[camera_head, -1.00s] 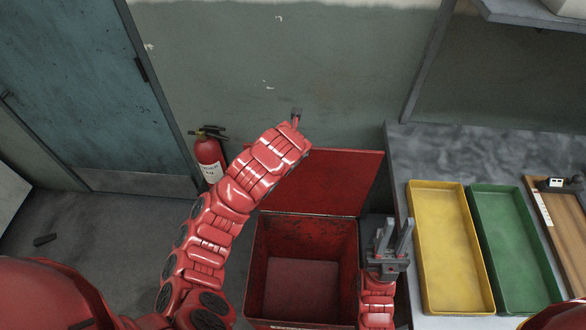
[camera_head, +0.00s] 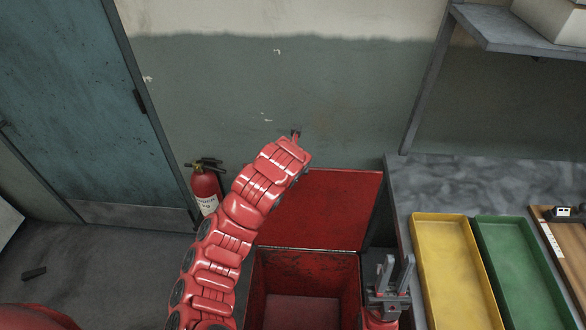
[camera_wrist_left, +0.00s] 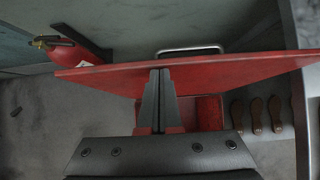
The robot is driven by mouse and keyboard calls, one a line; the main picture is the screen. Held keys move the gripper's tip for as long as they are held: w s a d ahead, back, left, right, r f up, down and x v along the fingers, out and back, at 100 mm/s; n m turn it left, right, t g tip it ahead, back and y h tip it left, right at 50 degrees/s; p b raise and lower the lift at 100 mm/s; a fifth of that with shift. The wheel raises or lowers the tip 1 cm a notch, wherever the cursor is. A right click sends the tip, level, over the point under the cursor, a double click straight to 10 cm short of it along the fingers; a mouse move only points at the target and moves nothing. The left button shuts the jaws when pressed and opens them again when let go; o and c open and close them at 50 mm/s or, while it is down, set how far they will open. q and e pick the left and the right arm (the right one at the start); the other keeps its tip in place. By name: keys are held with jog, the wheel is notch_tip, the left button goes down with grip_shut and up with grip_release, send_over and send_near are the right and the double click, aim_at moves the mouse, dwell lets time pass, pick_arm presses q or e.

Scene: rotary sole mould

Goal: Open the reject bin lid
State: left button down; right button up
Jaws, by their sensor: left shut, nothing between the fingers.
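The red reject bin (camera_head: 352,290) stands on the floor with its lid (camera_head: 340,208) raised steeply at the back, so its dark inside shows. In the left wrist view the lid (camera_wrist_left: 235,74) crosses the picture, with a metal handle (camera_wrist_left: 190,49) beyond its edge. My left gripper (camera_head: 296,133) is above the lid's upper left part. In the left wrist view its fingers (camera_wrist_left: 158,85) are together and empty, overlapping the lid; I cannot tell whether they touch it. My right gripper (camera_head: 392,272) points up, fingers apart and empty, right of the bin opening.
A fire extinguisher (camera_head: 205,188) stands left of the bin by the blue door. A workbench (camera_head: 440,180) on the right carries a yellow tray (camera_head: 447,265) and a green tray (camera_head: 520,270). Several brown sole shapes (camera_wrist_left: 256,115) show in the left wrist view.

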pick_arm(q)
jog(key=p+v, duration=0.5)
jog(key=v, duration=1.2)
jog(key=shift+s+r, duration=0.1)
